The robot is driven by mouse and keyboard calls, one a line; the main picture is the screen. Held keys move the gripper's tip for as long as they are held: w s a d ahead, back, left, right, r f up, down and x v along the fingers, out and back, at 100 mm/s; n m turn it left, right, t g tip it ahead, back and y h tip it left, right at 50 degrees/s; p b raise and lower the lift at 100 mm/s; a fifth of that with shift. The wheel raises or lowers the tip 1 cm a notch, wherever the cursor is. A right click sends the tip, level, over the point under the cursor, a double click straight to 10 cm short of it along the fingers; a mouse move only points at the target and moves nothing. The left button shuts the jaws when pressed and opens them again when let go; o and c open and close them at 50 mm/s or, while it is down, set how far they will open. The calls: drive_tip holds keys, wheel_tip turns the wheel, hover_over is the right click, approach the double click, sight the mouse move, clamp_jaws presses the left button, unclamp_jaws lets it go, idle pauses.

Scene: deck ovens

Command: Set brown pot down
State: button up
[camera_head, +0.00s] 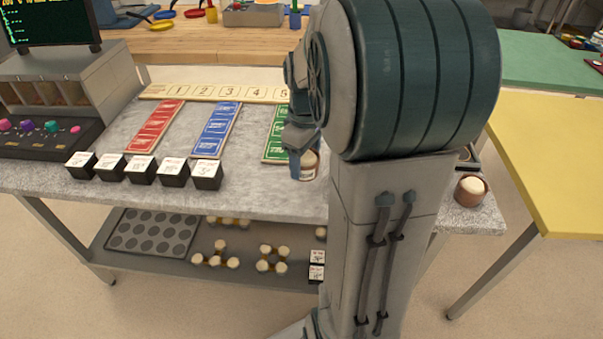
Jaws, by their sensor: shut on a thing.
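A small brown pot (309,170) with a pale top and a white label is at my gripper (301,160), just right of the green card strip. My gripper points down and is shut on this pot. The pot is low over the grey speckled counter (262,190); I cannot tell whether its base touches it. My arm hides the counter just right of it. A second brown pot (472,191) with a cream top stands at the counter's right end.
Several black cubes with white labels (142,170) line the front edge at left. Red (155,127), blue (217,130) and green (277,133) strips lie below a numbered board (205,92). A lower shelf (180,262) holds a muffin tray (152,232). A yellow table (560,150) stands right.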

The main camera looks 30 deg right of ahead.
drive_tip(key=shift+w+a+f, duration=0.1)
drive_tip(key=shift+a+f, duration=0.1)
drive_tip(key=shift+a, duration=0.15)
drive_tip(key=shift+a+f, duration=0.1)
drive_tip(key=shift+f, duration=1.95)
drive_tip(key=shift+b, duration=0.3)
drive_tip(key=shift+f, duration=0.2)
drive_tip(key=o, duration=1.1)
